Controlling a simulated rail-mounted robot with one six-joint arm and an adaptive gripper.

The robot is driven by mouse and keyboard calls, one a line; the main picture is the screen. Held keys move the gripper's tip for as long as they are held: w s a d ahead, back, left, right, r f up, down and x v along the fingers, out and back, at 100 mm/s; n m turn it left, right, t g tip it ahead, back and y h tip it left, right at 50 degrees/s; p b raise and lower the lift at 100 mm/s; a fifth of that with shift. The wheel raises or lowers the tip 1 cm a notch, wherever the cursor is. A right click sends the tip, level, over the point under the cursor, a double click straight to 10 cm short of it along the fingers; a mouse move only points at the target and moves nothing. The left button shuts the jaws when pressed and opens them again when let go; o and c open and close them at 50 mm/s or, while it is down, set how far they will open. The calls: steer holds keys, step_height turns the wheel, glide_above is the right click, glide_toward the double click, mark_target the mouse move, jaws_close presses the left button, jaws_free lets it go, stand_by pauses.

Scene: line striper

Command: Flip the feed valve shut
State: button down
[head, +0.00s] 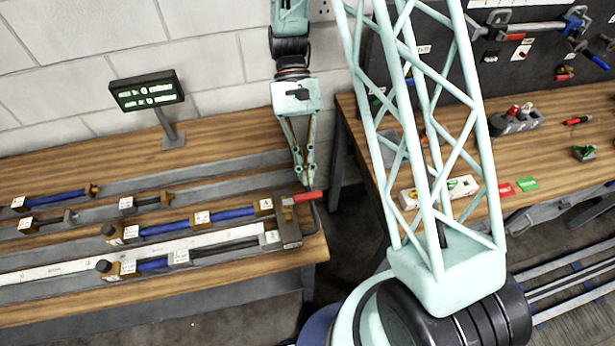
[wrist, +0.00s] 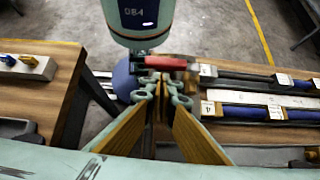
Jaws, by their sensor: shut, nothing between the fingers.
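The feed valve has a red lever handle (head: 307,197) at the right end of the bench's pipe rows, beside a dark grey block (head: 289,232). The lever lies roughly level and points to the right, past the bench edge. My gripper (head: 304,186) is shut and empty, pointing down just behind the lever. In the wrist view the red lever (wrist: 166,63) lies just beyond my shut fingertips (wrist: 161,88). I cannot tell whether the fingertips touch it.
Blue-and-brass pipe rows (head: 195,222) with white labels run along the left bench (head: 120,305). A display (head: 147,92) stands at its back. A second bench (head: 540,160) with tools stands to the right, across a floor gap.

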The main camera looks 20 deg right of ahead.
steer(key=w+f+v, duration=0.1)
steer(key=v, duration=1)
steer(key=shift+w, duration=0.25)
steer(key=shift+a+r, duration=0.1)
steer(key=shift+r, duration=0.15)
